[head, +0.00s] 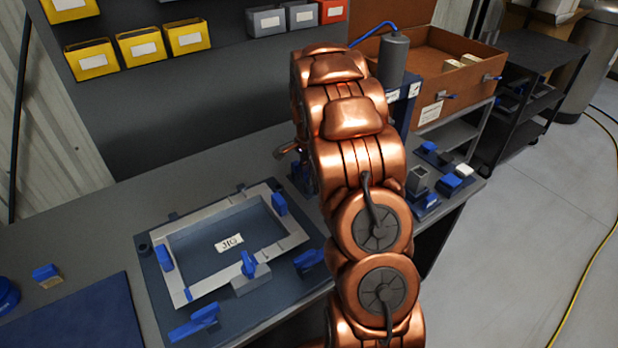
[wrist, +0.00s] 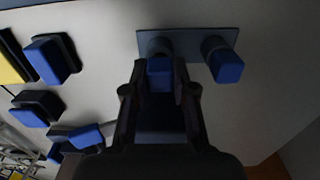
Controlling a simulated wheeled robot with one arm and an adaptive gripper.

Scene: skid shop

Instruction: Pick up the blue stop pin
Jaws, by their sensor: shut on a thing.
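In the wrist view, my gripper (wrist: 155,68) is shut on a blue stop pin (wrist: 160,79), with one dark finger on each side of its blue head. The pin is at a blue-grey plate (wrist: 184,38); whether it is still seated there I cannot tell. A second blue-headed pin (wrist: 227,66) stands in a dark round collar on the same plate, to the right of my gripper and apart from it. In the head view my copper arm hides the gripper and the held pin.
The jig (head: 154,263) with its pale frame and several blue clamps lies on the bench, left of my arm. Blue and grey parts (head: 418,180) stand to the right. A brown case (head: 440,55) is behind. Other blue-topped pieces (wrist: 45,62) show at left in the wrist view.

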